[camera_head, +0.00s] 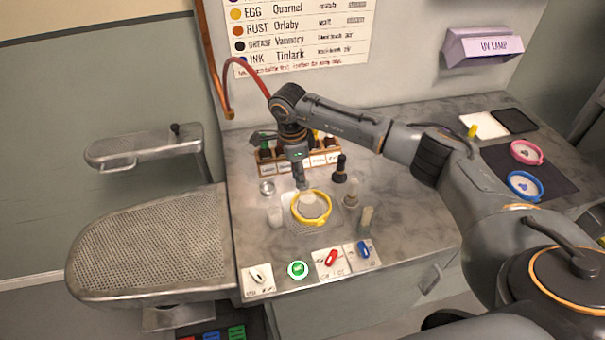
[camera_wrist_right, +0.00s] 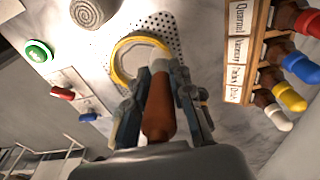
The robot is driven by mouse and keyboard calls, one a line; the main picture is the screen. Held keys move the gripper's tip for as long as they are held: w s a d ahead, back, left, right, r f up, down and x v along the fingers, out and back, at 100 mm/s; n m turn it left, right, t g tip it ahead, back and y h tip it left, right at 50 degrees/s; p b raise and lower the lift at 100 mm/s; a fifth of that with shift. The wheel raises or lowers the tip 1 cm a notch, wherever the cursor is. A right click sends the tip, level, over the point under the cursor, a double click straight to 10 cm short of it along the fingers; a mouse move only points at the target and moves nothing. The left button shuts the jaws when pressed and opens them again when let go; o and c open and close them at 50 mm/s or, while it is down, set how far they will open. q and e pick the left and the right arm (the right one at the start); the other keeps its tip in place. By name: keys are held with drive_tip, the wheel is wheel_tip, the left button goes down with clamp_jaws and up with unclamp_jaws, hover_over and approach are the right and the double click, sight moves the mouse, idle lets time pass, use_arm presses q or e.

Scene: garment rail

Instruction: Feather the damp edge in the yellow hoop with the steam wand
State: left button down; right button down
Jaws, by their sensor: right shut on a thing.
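The yellow hoop (camera_head: 328,216) lies on a perforated patch of the worktop; it also shows in the wrist view (camera_wrist_right: 117,72). Pale fabric fills it, and I cannot make out a damp edge. My right gripper (camera_head: 300,178) points down just above the hoop's far side. The tip overlaps the hoop in view; contact is unclear. My left gripper is out of view.
A wooden rack (camera_head: 325,158) of bottles stands behind the hoop. A black-topped bottle (camera_head: 340,170) and small containers stand close around it. A green button (camera_head: 298,270) and red (camera_head: 331,258) and blue (camera_head: 363,250) switches line the front. Pink (camera_head: 526,152) and blue (camera_head: 524,185) hoops lie right.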

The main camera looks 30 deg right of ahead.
drive_tip(key=shift+w+a, duration=0.15)
drive_tip(key=shift+a, duration=0.45)
drive_tip(key=shift+a, duration=0.1)
drive_tip(key=shift+s+a, duration=0.3)
drive_tip(key=shift+a, duration=0.25)
drive_tip(key=shift+s+a, duration=0.25)
drive_tip(key=shift+a, duration=0.25)
drive_tip(key=shift+s+a+p, duration=0.25)
drive_tip(key=shift+s+p, duration=0.35)
drive_tip(key=shift+s, duration=0.55)
drive_tip(key=shift+s+a+p, duration=0.25)
drive_tip(key=shift+s+p, duration=0.3)
drive_tip(key=shift+s, duration=0.6)
drive_tip(key=shift+s+d, duration=0.1)
